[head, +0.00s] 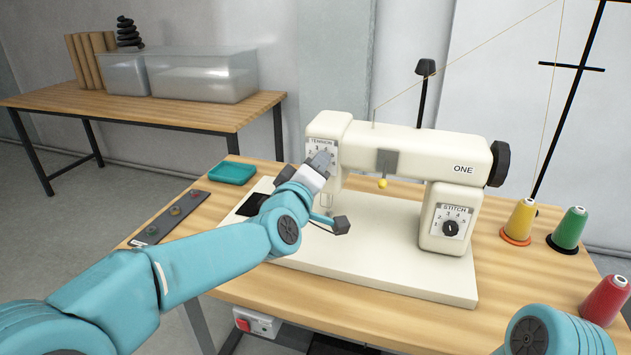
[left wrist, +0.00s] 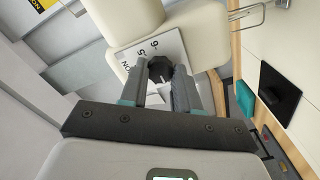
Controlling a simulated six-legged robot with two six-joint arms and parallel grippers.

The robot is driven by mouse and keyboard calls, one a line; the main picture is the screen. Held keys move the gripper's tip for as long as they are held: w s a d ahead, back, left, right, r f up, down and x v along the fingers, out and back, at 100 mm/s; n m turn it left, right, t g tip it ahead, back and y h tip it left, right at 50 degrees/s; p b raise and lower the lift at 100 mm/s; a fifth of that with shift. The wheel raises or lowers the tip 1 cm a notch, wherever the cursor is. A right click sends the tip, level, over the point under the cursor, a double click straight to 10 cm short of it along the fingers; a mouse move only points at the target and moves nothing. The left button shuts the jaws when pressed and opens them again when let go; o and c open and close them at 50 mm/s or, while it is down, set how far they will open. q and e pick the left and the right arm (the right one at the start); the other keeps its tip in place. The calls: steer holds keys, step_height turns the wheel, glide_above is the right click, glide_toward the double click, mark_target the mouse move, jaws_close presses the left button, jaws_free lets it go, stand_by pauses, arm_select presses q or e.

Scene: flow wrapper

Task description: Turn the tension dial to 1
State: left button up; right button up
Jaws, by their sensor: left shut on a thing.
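The cream sewing machine (head: 390,150) stands on a white base on the wooden table. Its tension dial sits on a white plate marked TENSION (head: 322,145) on the left end of the machine head. My left gripper (head: 320,163) is at that plate and hides most of it in the head view. In the left wrist view the black tension dial (left wrist: 161,68) lies between the two fingers of my left gripper (left wrist: 163,80), which are shut on it. Which number the dial points to cannot be read. In the head view only part of my right arm shows; its gripper is out of view.
A STITCH dial (head: 450,228) is on the machine's right column. Yellow (head: 520,220), green (head: 570,228) and red (head: 606,300) thread spools stand at the right. A teal tray (head: 232,173) and a grey button strip (head: 170,218) lie at the left.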

arm_select(q)
steer(key=shift+f+n+b, duration=0.1)
steer(key=shift+n+b, duration=0.55)
steer(key=shift+n, duration=0.25)
steer(key=o, duration=1.1)
steer(key=shift+c, duration=0.2)
steer(key=v, duration=1.6)
steer(key=shift+b, duration=0.4)
steer(key=shift+s, duration=0.2)
